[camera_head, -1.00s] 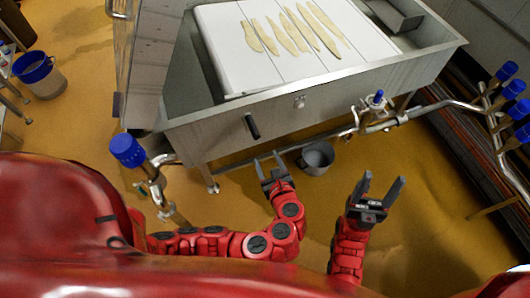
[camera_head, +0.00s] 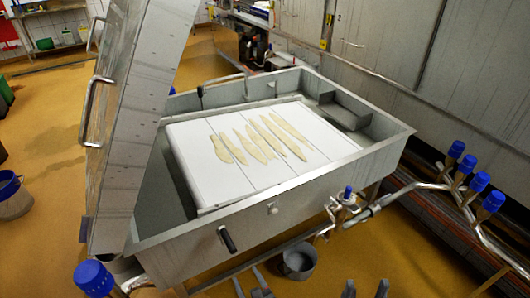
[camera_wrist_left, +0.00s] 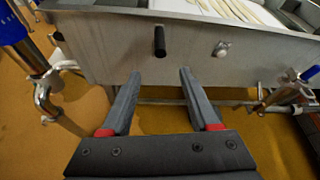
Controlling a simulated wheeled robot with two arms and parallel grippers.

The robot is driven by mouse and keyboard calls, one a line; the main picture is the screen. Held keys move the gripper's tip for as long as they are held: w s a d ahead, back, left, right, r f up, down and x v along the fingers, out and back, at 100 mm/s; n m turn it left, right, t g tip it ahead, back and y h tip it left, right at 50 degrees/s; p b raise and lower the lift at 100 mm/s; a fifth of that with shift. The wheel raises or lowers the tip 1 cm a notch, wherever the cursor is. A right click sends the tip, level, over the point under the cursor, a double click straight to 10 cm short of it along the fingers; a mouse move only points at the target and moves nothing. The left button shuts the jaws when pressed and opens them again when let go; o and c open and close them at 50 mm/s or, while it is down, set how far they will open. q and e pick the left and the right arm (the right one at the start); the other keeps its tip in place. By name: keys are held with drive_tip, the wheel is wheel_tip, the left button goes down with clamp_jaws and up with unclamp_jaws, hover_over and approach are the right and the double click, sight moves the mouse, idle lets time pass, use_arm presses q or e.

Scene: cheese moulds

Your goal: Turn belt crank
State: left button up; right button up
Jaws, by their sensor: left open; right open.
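A steel vat (camera_head: 300,197) has a white belt (camera_head: 195,150) inside, with several pale strips (camera_head: 262,138) lying on it. A black crank handle (camera_head: 227,240) hangs on the vat's front wall. It also shows in the left wrist view (camera_wrist_left: 160,41), beyond and a little above my left fingertips. My left gripper (camera_head: 251,283) is open and empty in front of the vat, apart from the handle; its two fingers show in the left wrist view (camera_wrist_left: 160,75). My right gripper (camera_head: 366,288) is open and empty further right, with only its fingertips in view.
A round knob (camera_head: 272,208) sits right of the handle. Pipes with blue-capped valves stand at the left (camera_head: 94,278) and right (camera_head: 480,182). A grey bucket (camera_head: 299,262) is on the floor below the vat. A tall steel panel (camera_head: 135,130) rises at the vat's left.

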sight(227, 240)
use_arm(q)
wheel_tip(227, 240, down, 6)
drive_tip(key=w+n+t+y+b, duration=0.2)
drive_tip(key=n+t+b, duration=0.1)
drive_tip(key=n+b, duration=1.7)
drive_tip(key=w+a+n, duration=0.3)
drive_tip(key=w+n, duration=0.1)
drive_tip(key=w+a+n+y, duration=0.1)
drive_tip(key=w+a+n, duration=0.2)
drive_tip(key=w+n, duration=0.1)
drive_tip(key=w+a+n, duration=0.3)
drive_tip(key=w+n, duration=0.1)
drive_tip(key=w, duration=0.2)
drive_tip(key=shift+a+f, duration=0.15)
drive_tip(key=shift+c, duration=0.4)
clamp_jaws()
